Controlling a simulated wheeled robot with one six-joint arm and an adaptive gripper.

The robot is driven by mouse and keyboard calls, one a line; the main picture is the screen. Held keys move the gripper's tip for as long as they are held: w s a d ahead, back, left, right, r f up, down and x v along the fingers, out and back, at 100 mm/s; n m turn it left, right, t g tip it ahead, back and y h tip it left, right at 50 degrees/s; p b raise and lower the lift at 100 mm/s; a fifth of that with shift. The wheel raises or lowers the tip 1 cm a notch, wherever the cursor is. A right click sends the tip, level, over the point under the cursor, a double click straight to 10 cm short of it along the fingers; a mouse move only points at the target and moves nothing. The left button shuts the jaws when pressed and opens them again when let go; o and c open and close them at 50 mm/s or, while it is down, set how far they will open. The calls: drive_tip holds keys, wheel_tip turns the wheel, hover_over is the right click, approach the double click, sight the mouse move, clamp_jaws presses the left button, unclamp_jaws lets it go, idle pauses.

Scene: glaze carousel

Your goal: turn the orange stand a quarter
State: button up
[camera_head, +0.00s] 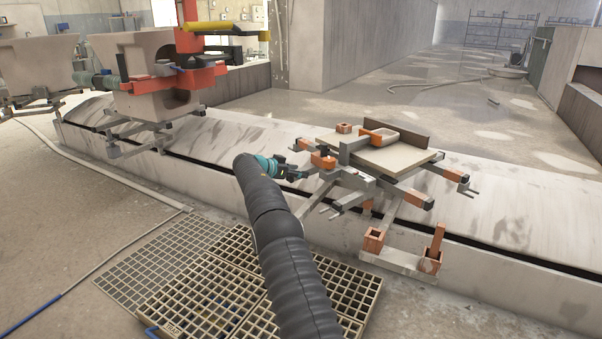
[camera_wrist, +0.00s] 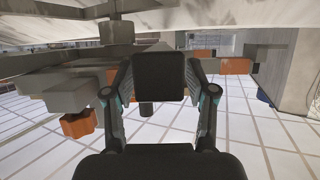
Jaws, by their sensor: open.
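The orange stand (camera_head: 354,181) has grey arms with orange sections and dark end caps. It stands at the near edge of the long pale track and carries a square board (camera_head: 385,158) with an orange-rimmed piece on top. My gripper (camera_head: 297,168) is at the stand's left side, close to an arm end. In the wrist view my gripper (camera_wrist: 158,75) is open, its fingers on either side of a dark square block that looks like the end cap of a stand arm. I cannot tell whether they touch it. The stand's underside shows above and to the left.
A second stand with a large clay-coloured piece (camera_head: 150,85) and a red and yellow fixture (camera_head: 195,65) stand to the left. Grating (camera_head: 230,280) covers the floor in front. Orange brackets (camera_head: 373,240) on a low base sit below the stand. Open floor lies behind the track.

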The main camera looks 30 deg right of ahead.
drive_tip(key=v, duration=1)
drive_tip(key=shift+a, duration=0.15)
